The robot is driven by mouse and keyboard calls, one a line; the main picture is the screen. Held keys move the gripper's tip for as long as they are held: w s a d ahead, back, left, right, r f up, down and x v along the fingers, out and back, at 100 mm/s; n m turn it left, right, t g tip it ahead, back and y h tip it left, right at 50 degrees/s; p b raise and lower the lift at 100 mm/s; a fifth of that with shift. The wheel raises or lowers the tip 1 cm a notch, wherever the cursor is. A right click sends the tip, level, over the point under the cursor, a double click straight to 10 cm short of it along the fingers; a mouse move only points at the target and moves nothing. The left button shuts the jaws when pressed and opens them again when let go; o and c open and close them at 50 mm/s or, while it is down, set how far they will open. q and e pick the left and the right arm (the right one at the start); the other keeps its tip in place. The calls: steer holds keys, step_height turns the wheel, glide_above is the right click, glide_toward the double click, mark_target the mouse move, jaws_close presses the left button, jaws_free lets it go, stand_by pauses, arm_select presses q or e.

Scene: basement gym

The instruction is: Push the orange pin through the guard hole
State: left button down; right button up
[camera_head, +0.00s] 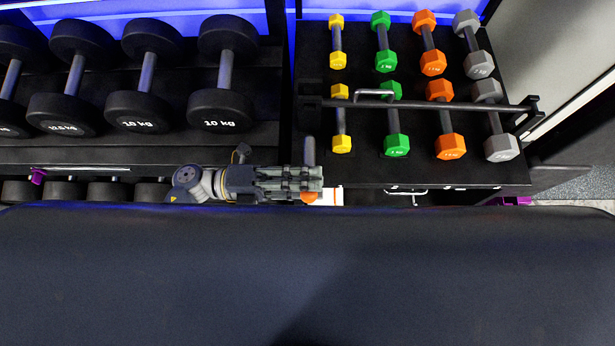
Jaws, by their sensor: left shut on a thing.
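My left gripper (316,180) comes in from the left, low in the middle, with its fingers pointing right. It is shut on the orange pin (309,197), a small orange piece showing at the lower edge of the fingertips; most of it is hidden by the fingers. A dark guard bar (455,106) with end brackets runs across the small dumbbells at the upper right. I cannot make out the hole in it. A short grey post (309,151) stands just above my fingertips. My right gripper is not in view.
Big black dumbbells (221,107) fill the rack at the upper left. Yellow, green, orange (451,146) and grey (501,148) dumbbells lie on the black rack at the right. A wide dark padded surface (300,270) fills the foreground and is clear.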

mark_target(307, 151)
arm_select(q)
steer(key=shift+w+b, duration=0.3)
steer(key=shift+w, duration=0.25)
steer(key=shift+w+b, duration=0.9)
steer(key=shift+w, duration=1.5)
steer(key=shift+w+r+b, duration=0.1)
steer(key=shift+w+b, duration=0.05)
steer(key=shift+b, duration=0.15)
